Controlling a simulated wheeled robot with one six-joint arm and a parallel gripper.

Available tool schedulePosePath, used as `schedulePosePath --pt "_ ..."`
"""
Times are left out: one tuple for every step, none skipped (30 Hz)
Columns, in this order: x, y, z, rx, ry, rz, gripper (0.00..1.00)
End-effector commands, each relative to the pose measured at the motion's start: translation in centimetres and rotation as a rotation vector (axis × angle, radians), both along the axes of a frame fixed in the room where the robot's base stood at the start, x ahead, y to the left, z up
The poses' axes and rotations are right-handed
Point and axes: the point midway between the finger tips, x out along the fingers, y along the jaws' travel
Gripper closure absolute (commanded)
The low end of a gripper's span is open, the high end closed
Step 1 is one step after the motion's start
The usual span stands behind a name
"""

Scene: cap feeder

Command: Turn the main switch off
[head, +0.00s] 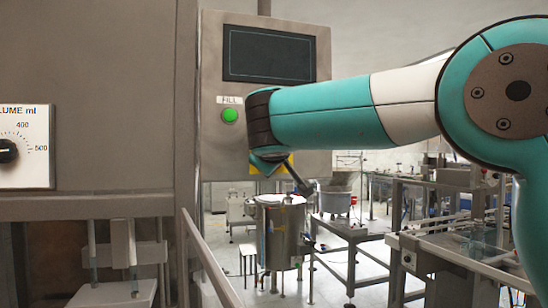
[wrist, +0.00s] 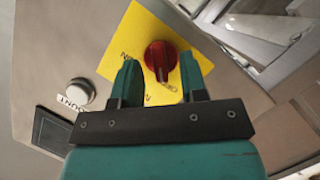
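The main switch is a red rotary knob (wrist: 160,57) on a yellow plate (wrist: 142,35), seen in the wrist view. My gripper (wrist: 161,76) is open, with one teal finger on each side of the knob in the picture. I cannot tell whether either finger touches it. The switch's lettering is partly hidden behind the fingers, so its setting is unclear. In the head view, my arm covers the knob and only part of the yellow plate (head: 288,166) shows beside my wrist.
The panel (head: 213,60) carries a dark screen (head: 268,54) and a green FILL button (head: 230,115). A white round button (wrist: 79,92) is near the switch in the wrist view. A VOLUME dial (head: 6,151) is at far left. A steel tank (head: 283,235) stands below.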

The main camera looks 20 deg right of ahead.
Motion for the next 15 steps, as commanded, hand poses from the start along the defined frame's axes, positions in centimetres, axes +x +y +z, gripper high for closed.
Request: schedulePosePath --pt "-0.2 0.1 0.0 0.001 -0.001 0.002 0.61" --pt "-0.5 0.2 0.1 0.001 -0.002 0.003 0.61" --pt "-0.9 0.4 0.2 0.001 -0.002 0.003 0.61" --pt "-1.2 0.5 0.2 0.001 -0.003 0.004 0.61" --pt "-1.7 0.6 0.3 0.002 -0.004 0.003 0.61" --pt "-2.4 0.9 0.5 0.003 -0.004 0.006 0.61" --pt "-3.1 1.0 0.5 0.003 -0.003 0.004 0.61" --pt "-3.7 1.3 0.8 0.002 -0.003 0.007 0.61" --pt "-4.6 1.6 1.0 0.003 -0.004 0.006 0.61" --pt "-5.4 1.8 1.2 0.004 -0.004 0.007 0.61" --pt "-6.1 2.0 1.4 0.003 -0.003 0.008 0.61" --pt "-7.1 2.3 1.8 0.003 -0.004 0.007 0.61" --pt "-7.9 2.5 2.0 0.004 -0.004 0.007 0.61" --pt "-8.6 2.7 2.1 0.004 -0.002 0.008 0.61" --pt "-9.5 3.0 2.5 0.002 -0.003 0.008 0.61"
